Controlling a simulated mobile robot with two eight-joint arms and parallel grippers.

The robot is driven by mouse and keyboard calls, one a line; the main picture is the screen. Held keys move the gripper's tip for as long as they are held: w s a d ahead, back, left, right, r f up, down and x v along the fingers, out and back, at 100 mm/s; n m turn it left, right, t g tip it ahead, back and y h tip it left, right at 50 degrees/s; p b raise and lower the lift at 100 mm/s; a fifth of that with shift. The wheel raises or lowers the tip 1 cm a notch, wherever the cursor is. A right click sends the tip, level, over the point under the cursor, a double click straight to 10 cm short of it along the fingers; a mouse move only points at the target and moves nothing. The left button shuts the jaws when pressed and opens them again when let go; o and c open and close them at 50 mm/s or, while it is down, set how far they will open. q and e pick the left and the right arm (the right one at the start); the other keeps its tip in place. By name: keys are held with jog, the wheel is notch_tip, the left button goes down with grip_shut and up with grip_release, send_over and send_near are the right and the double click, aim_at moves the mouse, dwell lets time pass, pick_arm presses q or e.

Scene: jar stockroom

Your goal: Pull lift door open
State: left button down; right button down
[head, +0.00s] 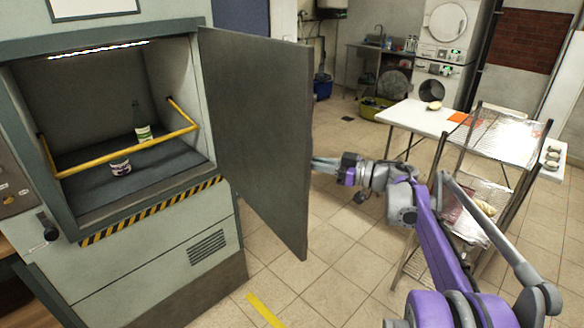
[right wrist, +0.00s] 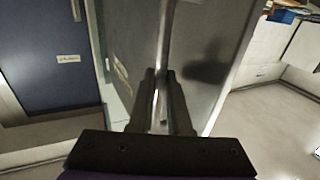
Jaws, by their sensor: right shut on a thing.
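The lift door (head: 258,130) is a grey panel, hinged at the right side of the lift opening and standing wide open. My right gripper (head: 318,165) is at its free edge, partly hidden behind the door in the head view. In the right wrist view the two dark fingers (right wrist: 160,85) are shut on a thin upright part of the door (right wrist: 200,45); I cannot tell whether it is the edge or a handle. The lift compartment (head: 85,85) is lit and open to view. My left gripper is not in view.
A yellow bar (head: 128,151) crosses the compartment, with a dark bottle (head: 142,132) and a small jar (head: 120,166) inside. Tiled floor (head: 335,225) is clear beside the door.

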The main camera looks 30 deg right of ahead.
jog(key=shift+n+g+y, duration=0.6)
jog(key=shift+y, duration=0.2)
jog(key=shift+w+d, duration=0.15)
jog(key=shift+d, duration=0.75)
jog(key=shift+w+d, duration=0.2)
jog(key=shift+d, duration=0.75)
jog(key=shift+w+d, duration=0.15)
jog(key=shift+d, duration=0.75)
jog(key=c, duration=0.9)
grip_release()
jog(key=shift+w, duration=0.1)
jog(key=shift+o, duration=0.2)
jog(key=v, duration=1.1)
